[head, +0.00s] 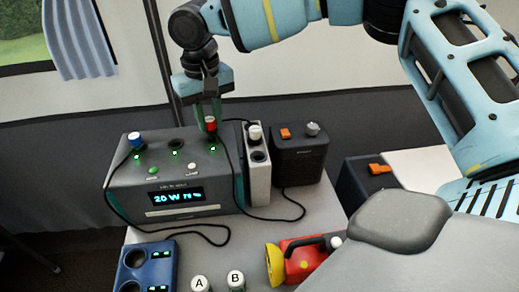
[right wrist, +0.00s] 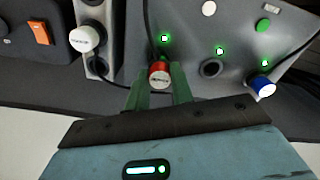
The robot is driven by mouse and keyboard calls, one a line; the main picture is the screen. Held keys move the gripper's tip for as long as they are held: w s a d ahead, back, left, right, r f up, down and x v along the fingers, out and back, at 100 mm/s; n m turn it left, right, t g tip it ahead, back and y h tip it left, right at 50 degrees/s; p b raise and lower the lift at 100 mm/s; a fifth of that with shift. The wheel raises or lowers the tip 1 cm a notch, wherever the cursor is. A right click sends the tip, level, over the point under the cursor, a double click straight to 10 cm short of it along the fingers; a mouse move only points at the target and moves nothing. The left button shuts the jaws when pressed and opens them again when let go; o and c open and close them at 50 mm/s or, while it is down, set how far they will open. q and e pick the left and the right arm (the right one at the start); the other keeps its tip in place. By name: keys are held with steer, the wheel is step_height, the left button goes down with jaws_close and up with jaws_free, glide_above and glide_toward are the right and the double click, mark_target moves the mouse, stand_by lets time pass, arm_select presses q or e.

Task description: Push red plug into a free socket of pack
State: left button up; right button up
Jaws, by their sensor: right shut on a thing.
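The pack (head: 190,185) is a grey box with a lit display and three sockets along its top. A blue plug (head: 136,140) stands in the left socket. The middle socket (head: 176,146) is an empty dark hole. My right gripper (head: 208,115) points down with its fingers shut on the red plug (head: 210,124), at the right socket. The right wrist view shows the red plug (right wrist: 159,75) between the fingers (right wrist: 158,88); its lower end is hidden, so I cannot tell how deep it sits. A green light glows by each socket. My left gripper is not in view.
A pale socket strip (head: 258,175) with a white plug (head: 254,132) stands right of the pack, beside a dark box with an orange switch (head: 286,133). Black cords lie in front. A blue box (head: 147,268), jars A and B (head: 235,281) and a red-yellow torch (head: 300,260) stand nearer.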

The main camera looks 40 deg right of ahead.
mark_target(209, 119)
steer(key=shift+f+b, duration=0.4)
steer(key=shift+f, duration=0.75)
stand_by(1.0)
steer(key=o, duration=1.3)
steer(key=shift+r, duration=0.1)
steer(key=shift+r+p, duration=1.65)
steer(key=shift+r, duration=1.75)
steer(key=shift+r, duration=0.1)
